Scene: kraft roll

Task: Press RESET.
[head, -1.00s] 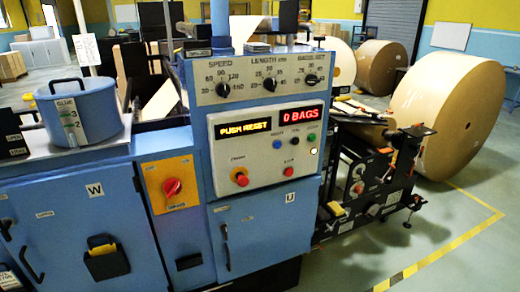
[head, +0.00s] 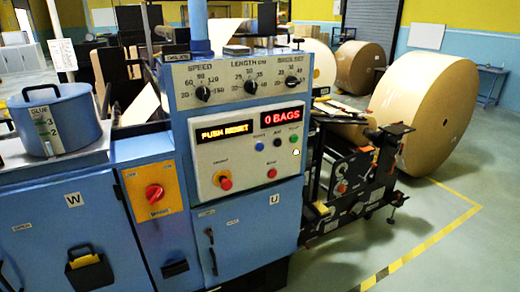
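The control panel (head: 245,163) is on the front of the blue machine (head: 237,235). Its display (head: 224,132) reads PUSH RESET in yellow, and a red display (head: 283,116) reads 0 BAGS. Below the red display sit a blue button (head: 260,146), a black button (head: 277,142) and a green button (head: 294,140). A small pale yellowish round part (head: 296,152) is below the green one. A red button (head: 271,174) and a red mushroom button on a yellow base (head: 223,181) are lower. The small button labels are too blurred to read surely. Neither gripper is in view.
Three dials (head: 250,87) are above the panel. A red rotary switch (head: 154,193) on a yellow plate and a blue glue pot (head: 57,119) are to the left. A large kraft roll (head: 425,120) stands right. Open floor (head: 335,262) with yellow-black tape lies at front right.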

